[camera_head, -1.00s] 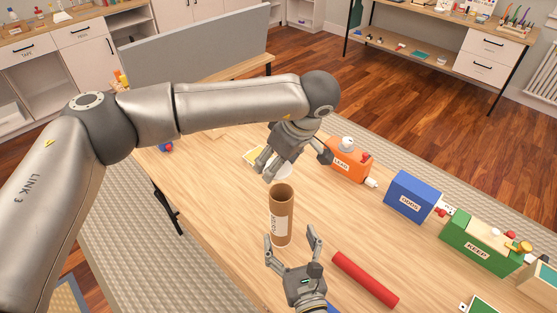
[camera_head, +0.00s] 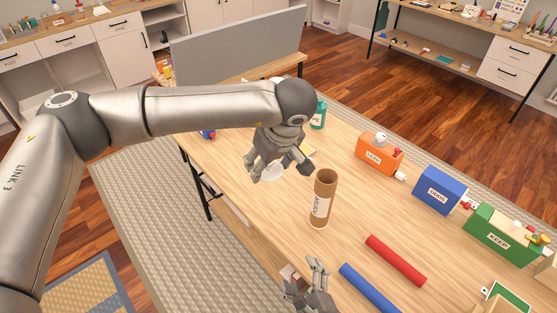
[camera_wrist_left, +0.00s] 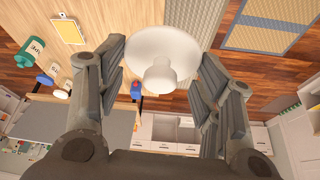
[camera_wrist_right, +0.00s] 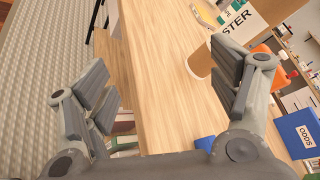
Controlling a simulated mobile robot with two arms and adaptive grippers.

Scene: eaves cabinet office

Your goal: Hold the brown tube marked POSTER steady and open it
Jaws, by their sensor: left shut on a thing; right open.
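The brown tube marked POSTER (camera_head: 321,192) stands upright on the table, its top open and its white label facing the front. The tube also shows in the right wrist view (camera_wrist_right: 199,63). My left gripper (camera_head: 268,172) is shut on a white round cap with a knob (camera_wrist_left: 158,75), to the left of the tube and apart from it; the cap shows partly below the fingers in the head view (camera_head: 272,174). My right gripper (camera_head: 305,272) is open and empty in front of the tube, near the table's front edge, not touching the tube.
A red tube (camera_head: 396,260) and a blue tube (camera_head: 369,288) lie at the front right. Orange (camera_head: 378,156), blue (camera_head: 439,191) and green (camera_head: 500,234) boxes stand along the far right. A teal bottle (camera_head: 319,115) stands behind. The wood between is clear.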

